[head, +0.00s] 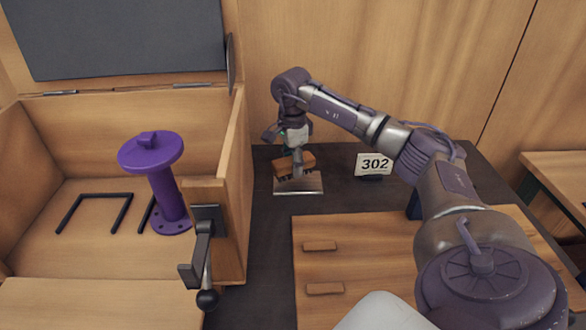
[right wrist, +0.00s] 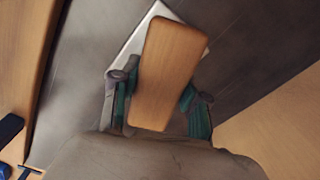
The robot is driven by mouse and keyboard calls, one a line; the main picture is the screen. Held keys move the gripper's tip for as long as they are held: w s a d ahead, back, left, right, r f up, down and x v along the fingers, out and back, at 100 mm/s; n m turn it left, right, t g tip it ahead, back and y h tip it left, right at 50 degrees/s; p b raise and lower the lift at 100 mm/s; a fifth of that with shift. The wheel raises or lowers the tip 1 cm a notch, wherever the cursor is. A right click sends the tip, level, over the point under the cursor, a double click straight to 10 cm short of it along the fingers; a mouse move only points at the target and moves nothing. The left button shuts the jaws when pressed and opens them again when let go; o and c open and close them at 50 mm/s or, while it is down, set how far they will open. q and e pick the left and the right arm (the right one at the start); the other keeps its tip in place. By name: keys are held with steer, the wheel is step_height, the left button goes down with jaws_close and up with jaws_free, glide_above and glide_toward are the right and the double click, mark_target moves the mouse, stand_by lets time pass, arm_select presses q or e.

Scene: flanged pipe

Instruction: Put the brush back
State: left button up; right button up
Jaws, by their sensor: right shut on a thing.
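The brush (head: 306,161) has a wooden block back and dark bristles facing down. My right gripper (head: 293,150) is shut on it from above. In the right wrist view the wooden back (right wrist: 168,65) lies between the green-padded fingers. The brush is over a pale metal plate (head: 312,186) on the dark tabletop; the plate's edge also shows in the right wrist view (right wrist: 133,46). I cannot tell whether the bristles touch the plate. My left gripper is not in view.
An open wooden box (head: 232,170) with a crank handle stands left, holding a purple flanged pipe (head: 160,190) and dark bars. A "302" sign (head: 375,164) stands right of the plate. A wooden board (head: 400,240) with two small blocks (head: 320,246) lies in front.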

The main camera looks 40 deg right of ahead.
steer(key=shift+f, duration=1.25)
steer(key=o, duration=1.1)
step_height(320, 180, up, 12)
steer(key=shift+w+r+b, duration=0.1)
steer(key=shift+r+b, duration=0.1)
steer(key=shift+b, duration=0.1)
